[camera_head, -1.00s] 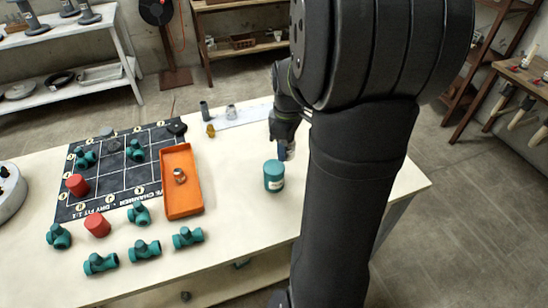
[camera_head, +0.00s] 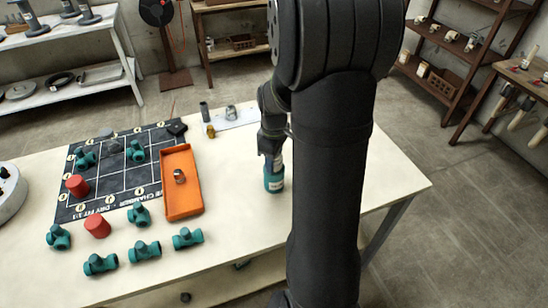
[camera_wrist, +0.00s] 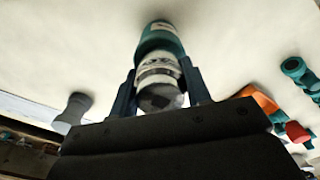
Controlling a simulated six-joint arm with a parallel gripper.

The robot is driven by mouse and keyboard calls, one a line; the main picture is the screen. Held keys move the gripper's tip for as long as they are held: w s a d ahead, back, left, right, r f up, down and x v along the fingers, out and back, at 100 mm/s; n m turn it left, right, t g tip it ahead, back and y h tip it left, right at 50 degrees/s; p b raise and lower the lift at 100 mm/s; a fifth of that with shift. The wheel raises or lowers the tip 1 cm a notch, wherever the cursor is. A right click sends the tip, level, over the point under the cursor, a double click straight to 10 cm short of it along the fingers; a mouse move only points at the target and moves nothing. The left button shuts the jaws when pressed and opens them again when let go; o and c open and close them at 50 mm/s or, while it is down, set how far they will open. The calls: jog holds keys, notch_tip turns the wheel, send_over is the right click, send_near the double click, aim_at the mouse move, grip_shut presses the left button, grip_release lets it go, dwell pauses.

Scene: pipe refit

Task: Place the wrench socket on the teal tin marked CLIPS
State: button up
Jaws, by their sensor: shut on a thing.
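The teal tin (camera_head: 273,180) stands upright on the table, right of the orange tray, with a pale label low on its side. My gripper (camera_head: 273,156) is directly above it and hides its top in the head view. In the wrist view my gripper (camera_wrist: 160,92) is shut on the wrench socket (camera_wrist: 160,76), a silvery cylinder with a dark end that has a square hole. The teal tin (camera_wrist: 158,40) shows just beyond the socket there, in line with it. I cannot tell whether the socket touches the tin.
The orange tray (camera_head: 168,200) holds a small metal fitting (camera_head: 180,176). Left of it is a dark gridded mat (camera_head: 120,178) with teal fittings and red caps. Several teal fittings lie along the front. Small parts stand on a pale strip (camera_head: 238,121) behind. The table right of the tin is clear.

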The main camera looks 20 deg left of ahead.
jog(key=o, duration=1.2)
notch_tip(320, 180, up, 12)
jog(key=shift+r, duration=0.2)
notch_tip(320, 180, down, 12)
jog(key=shift+f, duration=0.1)
jog(key=shift+r, duration=1.6)
